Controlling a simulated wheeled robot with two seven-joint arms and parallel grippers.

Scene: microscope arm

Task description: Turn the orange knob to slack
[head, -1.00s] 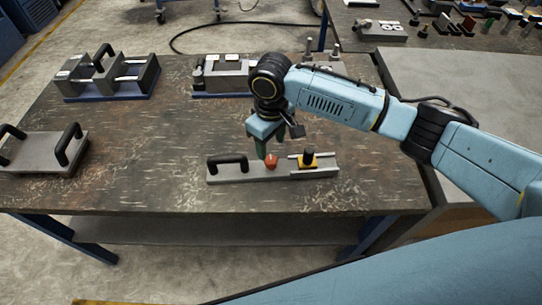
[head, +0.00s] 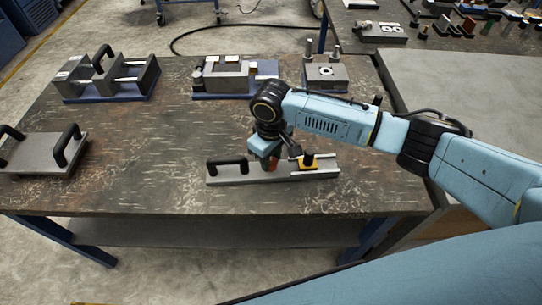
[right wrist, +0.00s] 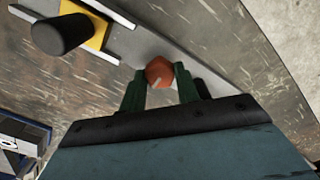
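The orange knob (head: 272,164) sits on a grey metal bar-shaped fixture (head: 235,178) near the table's front edge. In the right wrist view the knob (right wrist: 159,72) has a pale line mark on it. My right gripper (head: 267,163) is lowered over the knob, pointing down. In the right wrist view the green fingers of my right gripper (right wrist: 160,82) stand one on each side of the knob, very close to it. I cannot tell whether both press on it. In the head view the gripper hides part of the knob. My left gripper is not in view.
The fixture carries a black handle (head: 228,163) left of the knob and a yellow block with a black knob (head: 308,160) to the right. Other fixtures stand at the left and back of the worn table (head: 150,150). The table's middle left is clear.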

